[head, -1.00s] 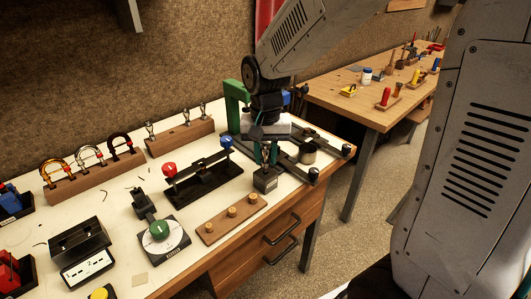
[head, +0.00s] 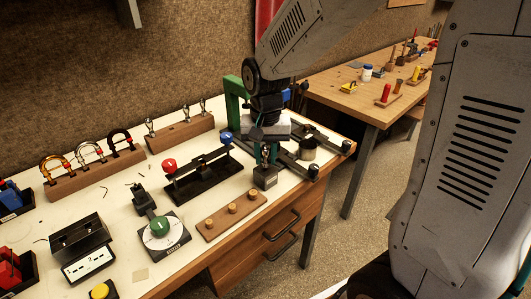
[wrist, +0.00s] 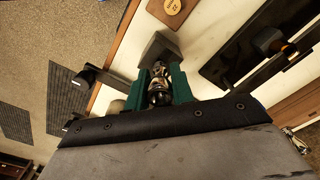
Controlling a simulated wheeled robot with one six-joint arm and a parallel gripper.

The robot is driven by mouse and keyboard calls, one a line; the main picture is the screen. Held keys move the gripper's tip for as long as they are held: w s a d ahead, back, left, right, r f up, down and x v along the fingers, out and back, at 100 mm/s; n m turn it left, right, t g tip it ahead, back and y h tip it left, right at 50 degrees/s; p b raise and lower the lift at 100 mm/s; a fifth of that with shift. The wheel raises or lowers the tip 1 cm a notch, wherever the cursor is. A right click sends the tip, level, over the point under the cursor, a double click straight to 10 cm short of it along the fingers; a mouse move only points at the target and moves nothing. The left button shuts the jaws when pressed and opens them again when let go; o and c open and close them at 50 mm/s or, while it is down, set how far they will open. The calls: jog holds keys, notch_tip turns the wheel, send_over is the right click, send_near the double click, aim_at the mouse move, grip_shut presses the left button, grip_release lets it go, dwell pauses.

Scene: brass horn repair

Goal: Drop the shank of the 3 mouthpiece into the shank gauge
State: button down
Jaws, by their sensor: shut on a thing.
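My gripper (head: 268,158) has green fingers and is shut on a shiny silver mouthpiece (wrist: 158,90), which shows between the fingers in the wrist view. In the head view the fingers largely hide the mouthpiece, and its number cannot be read. A small dark grey block with a label, which looks like the shank gauge (head: 265,179), stands on the bench directly below the fingertips. The block also shows in the wrist view (wrist: 160,46), just beyond the fingertips. I cannot tell whether the shank is inside the block's hole.
A wooden rack (head: 182,140) with silver mouthpieces stands at the back. A black stand with red and blue knobs (head: 203,178) is left of the block. A wooden strip with round discs (head: 232,216) lies in front. A metal cup (head: 307,149) is to the right.

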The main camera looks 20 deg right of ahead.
jog(key=shift+f, duration=0.1)
dwell(0.3)
jog(key=c, duration=1.1)
grip_release()
notch_tip(320, 180, up, 8)
jog(key=shift+f, duration=0.1)
jog(key=s+d+r+n, duration=0.1)
jog(key=s, duration=0.6)
jog(key=s+d+r+n+t, duration=0.1)
jog(key=s+n, duration=0.1)
jog(key=s, duration=0.5)
jog(key=s+d+r+n, duration=0.1)
jog(key=s+r+n, duration=0.1)
jog(key=s, duration=0.6)
